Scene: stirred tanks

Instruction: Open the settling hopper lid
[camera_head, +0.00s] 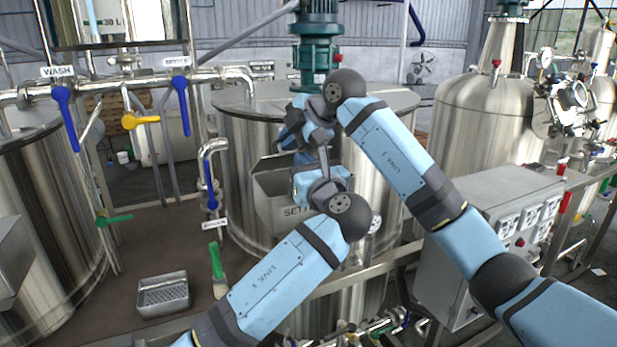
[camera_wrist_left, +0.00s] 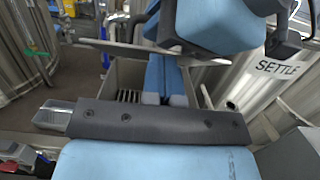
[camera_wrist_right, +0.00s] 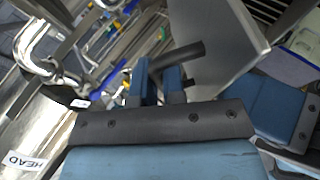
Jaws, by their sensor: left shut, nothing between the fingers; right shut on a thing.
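The settling hopper (camera_head: 273,212) is a grey metal box on the front of the steel tank, its label partly covered by my left arm. Its top is at least partly uncovered, and its inside shows in the left wrist view (camera_wrist_left: 125,78). The lid (camera_wrist_right: 222,45) is a flat grey plate, tilted up, with a dark bar handle (camera_wrist_right: 188,54). My right gripper (camera_wrist_right: 158,72) is shut on that handle. My left gripper (camera_wrist_left: 166,72) is shut and empty, its fingers over the hopper opening. In the head view my arms hide most of the lid.
The steel tank (camera_head: 245,125) stands behind the hopper, with a green motor (camera_head: 315,50) above. Valves with blue handles (camera_head: 66,118) and a yellow handle (camera_head: 140,120) hang at the left. A perforated tray (camera_head: 163,295) lies on the deck. A control cabinet (camera_head: 475,240) stands right.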

